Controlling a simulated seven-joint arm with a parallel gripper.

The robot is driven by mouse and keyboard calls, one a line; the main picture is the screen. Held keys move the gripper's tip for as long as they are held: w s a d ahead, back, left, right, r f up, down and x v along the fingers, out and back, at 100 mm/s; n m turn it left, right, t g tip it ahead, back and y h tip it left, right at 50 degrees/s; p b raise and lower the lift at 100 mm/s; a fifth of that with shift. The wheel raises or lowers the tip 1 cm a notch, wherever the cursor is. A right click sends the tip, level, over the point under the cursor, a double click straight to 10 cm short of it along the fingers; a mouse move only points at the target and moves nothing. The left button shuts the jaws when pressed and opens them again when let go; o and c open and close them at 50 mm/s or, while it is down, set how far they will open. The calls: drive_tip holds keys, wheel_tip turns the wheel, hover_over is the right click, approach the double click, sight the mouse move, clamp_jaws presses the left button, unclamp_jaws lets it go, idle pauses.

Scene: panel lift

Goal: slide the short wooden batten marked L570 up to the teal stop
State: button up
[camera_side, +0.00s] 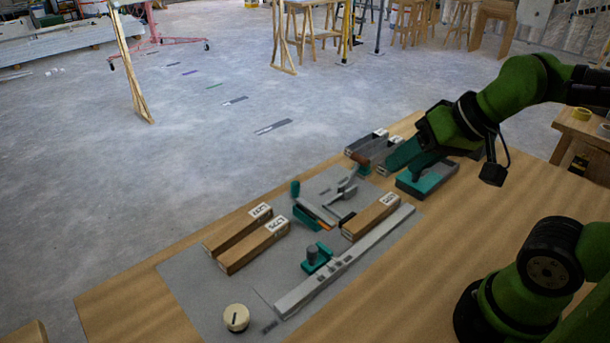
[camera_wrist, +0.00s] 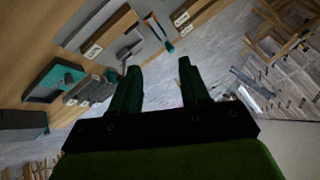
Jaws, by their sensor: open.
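A short wooden batten (camera_side: 371,218) with a white end label lies along the grey metal rail (camera_side: 345,262); the label is too small to read surely. Two more labelled battens, the near one (camera_side: 254,248) and the far one (camera_side: 236,228), lie side by side to the left. A teal stop (camera_side: 317,258) with a grey knob sits at the rail, apart from the short batten, to its lower left. My gripper (camera_side: 402,170) is above the far right of the bench, beyond the short batten. In the wrist view my gripper (camera_wrist: 158,68) is open, with nothing between the fingers.

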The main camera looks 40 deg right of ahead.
sight(378, 207)
drive_tip(key=w+f+m+g, duration=0.1)
drive_tip(key=w+f+m, duration=0.1)
drive_tip(key=w+f+m+g, duration=0.1)
drive_tip(key=f, duration=0.1)
drive_tip(key=w+f+m+g+h, duration=0.1)
drive_tip(key=w+f+m, duration=0.1)
drive_tip(key=shift+w+a+m+g, duration=0.3)
drive_tip(key=shift+w, duration=0.05)
clamp_jaws()
drive_tip(key=w+f+m+g+h, duration=0.1)
drive_tip(key=f+m, duration=0.1)
drive_tip(key=f, duration=0.2)
drive_tip(key=w+a+f+m+g+h, duration=0.1)
drive_tip(key=w+f+m, duration=0.1)
drive_tip(key=f, duration=0.3)
drive_tip(key=w+f+m+g+h, duration=0.1)
drive_tip(key=w+f+m, duration=0.1)
drive_tip(key=f+m, duration=0.1)
drive_tip(key=shift+a+f+m+g, duration=0.2)
drive_tip(key=shift+f+m+g, duration=0.15)
drive_tip(key=shift+f, duration=0.4)
drive_tip(key=d, duration=0.8)
drive_tip(key=d+f, duration=0.1)
drive_tip(key=d, duration=0.3)
drive_tip(key=shift+f, duration=0.5)
